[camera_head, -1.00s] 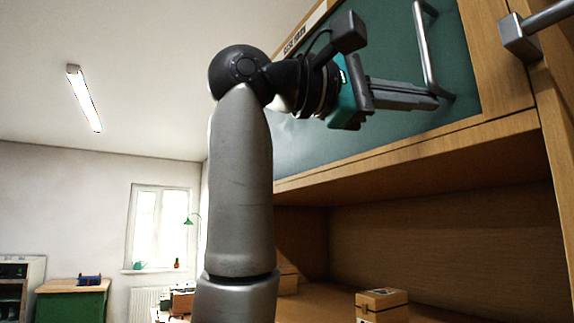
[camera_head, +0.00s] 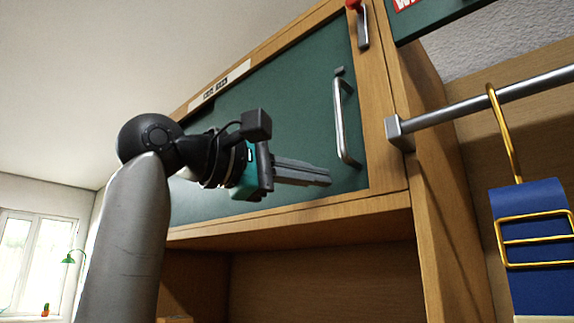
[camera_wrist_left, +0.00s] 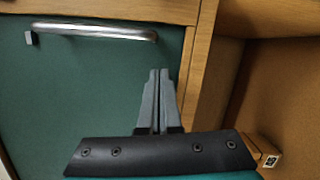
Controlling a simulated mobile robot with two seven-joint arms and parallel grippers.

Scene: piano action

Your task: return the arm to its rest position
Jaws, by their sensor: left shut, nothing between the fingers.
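My left arm (camera_head: 135,235) rises at the left of the head view. Its gripper (camera_head: 328,177) is raised in front of a green cabinet door (camera_head: 290,115), below and left of the door's metal handle (camera_head: 343,120). The fingers are shut together and empty. In the left wrist view the shut fingers (camera_wrist_left: 157,75) point toward the green door (camera_wrist_left: 90,90) near its wooden frame edge. The handle (camera_wrist_left: 95,31) shows there, clear of the fingers. My right gripper is not in view.
A wooden post (camera_head: 420,170) stands right of the door. A metal rail (camera_head: 490,103) runs right from it, with a yellow hook (camera_head: 507,140) hanging over a blue item (camera_head: 535,215). An open shelf space (camera_head: 330,285) is below the door. A window (camera_head: 25,255) is far left.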

